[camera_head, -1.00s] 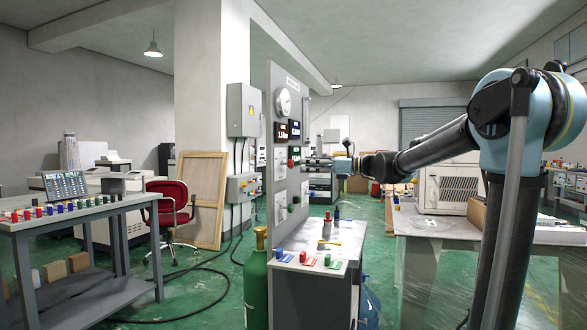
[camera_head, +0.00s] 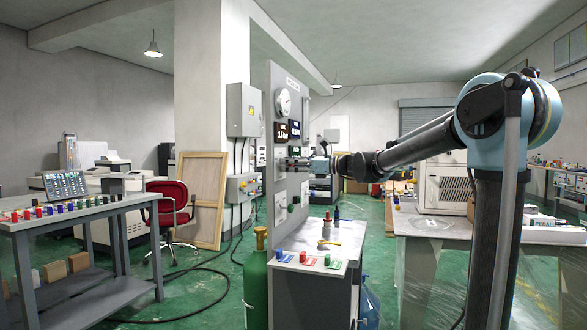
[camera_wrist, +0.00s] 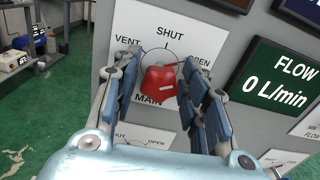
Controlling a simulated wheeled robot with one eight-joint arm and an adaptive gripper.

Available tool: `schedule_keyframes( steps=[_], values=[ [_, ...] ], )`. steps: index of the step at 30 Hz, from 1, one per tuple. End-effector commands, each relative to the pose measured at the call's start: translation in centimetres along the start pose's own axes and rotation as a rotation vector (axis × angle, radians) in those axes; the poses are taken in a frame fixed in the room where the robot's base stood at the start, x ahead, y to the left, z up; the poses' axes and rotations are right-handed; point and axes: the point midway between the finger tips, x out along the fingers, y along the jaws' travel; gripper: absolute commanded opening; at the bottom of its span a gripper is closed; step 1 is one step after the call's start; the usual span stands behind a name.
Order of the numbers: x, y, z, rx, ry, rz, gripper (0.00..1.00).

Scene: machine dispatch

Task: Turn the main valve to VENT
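The main valve is a red knob (camera_wrist: 160,82) on a white plate (camera_wrist: 123,22) in the wrist view. The plate reads VENT at left, SHUT at top, OPEN at right and MAIN below. A narrow red part of the knob appears to reach up and right, towards OPEN. My gripper (camera_wrist: 162,72) is open, with one finger on each side of the knob; I cannot tell whether either finger touches it. In the head view my gripper (camera_head: 300,162) is at the panel's face and hides the knob.
The upright grey panel (camera_head: 277,85) carries a round gauge (camera_head: 284,102) and dark displays. The FLOW display (camera_wrist: 278,84) reads 0 L/min, right of the valve. A bench (camera_head: 318,238) with small coloured items stands below. A green cylinder (camera_head: 256,285) stands beside it.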

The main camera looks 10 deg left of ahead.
Motion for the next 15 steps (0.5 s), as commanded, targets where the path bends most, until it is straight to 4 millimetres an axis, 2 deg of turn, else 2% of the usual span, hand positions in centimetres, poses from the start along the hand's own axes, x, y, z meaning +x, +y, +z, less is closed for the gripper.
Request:
schedule_keyframes(
  steps=[1, 3, 4, 5, 6, 9, 15],
  values=[
    [0.0, 0.0, 0.0, 0.000, 0.000, 0.000, 0.21],
    [0.0, 0.0, 0.0, 0.000, 0.000, 0.000, 0.05],
    [0.0, 0.0, 0.0, 0.000, 0.000, 0.000, 0.02],
    [0.0, 0.0, 0.0, 0.000, 0.000, 0.000, 0.02],
    [-1.6, -0.3, 0.0, 0.000, 0.000, -0.007, 0.02],
    [-0.3, 0.0, 0.0, -0.003, 0.000, 0.000, 0.02],
    [0.1, 0.0, 0.0, -0.042, 0.000, 0.001, 0.02]
  ],
)
